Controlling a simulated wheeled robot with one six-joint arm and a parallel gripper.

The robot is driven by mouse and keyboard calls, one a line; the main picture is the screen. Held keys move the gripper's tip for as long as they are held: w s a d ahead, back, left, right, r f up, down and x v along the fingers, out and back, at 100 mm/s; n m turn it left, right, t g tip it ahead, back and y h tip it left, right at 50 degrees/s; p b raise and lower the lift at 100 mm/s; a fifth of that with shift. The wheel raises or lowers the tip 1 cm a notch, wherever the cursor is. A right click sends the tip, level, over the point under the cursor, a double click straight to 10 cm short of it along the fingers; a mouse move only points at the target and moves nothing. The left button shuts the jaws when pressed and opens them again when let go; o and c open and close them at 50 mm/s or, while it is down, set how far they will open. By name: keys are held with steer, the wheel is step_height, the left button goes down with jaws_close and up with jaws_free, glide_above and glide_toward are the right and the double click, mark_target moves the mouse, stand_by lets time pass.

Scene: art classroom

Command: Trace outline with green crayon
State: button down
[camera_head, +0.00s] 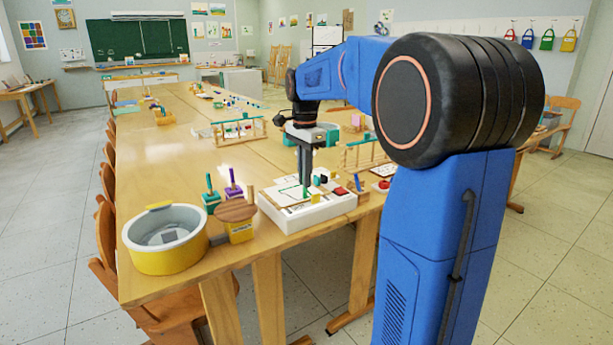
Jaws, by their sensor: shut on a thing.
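I cannot tell whether the tip touches. A dark green outline (288,193) shows on the white face of the board, left of the crayon. Part of the face behind the crayon and gripper is hidden.
A yellow-and-white tub (165,250) stands at the table's front left corner. A wooden rack (364,155) stands behind.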

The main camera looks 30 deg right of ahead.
steer(key=shift+a, duration=1.15)
stand_by(1.0)
steer(key=shift+w+a, duration=0.15)
stand_by(0.5)
steer(key=shift+w+a, duration=0.2)
steer(key=shift+w, duration=0.7)
steer(key=shift+w+a, duration=0.15)
steer(key=shift+w, duration=0.7)
steer(key=shift+w+a, duration=0.2)
steer(key=shift+w, duration=0.7)
stand_by(2.5)
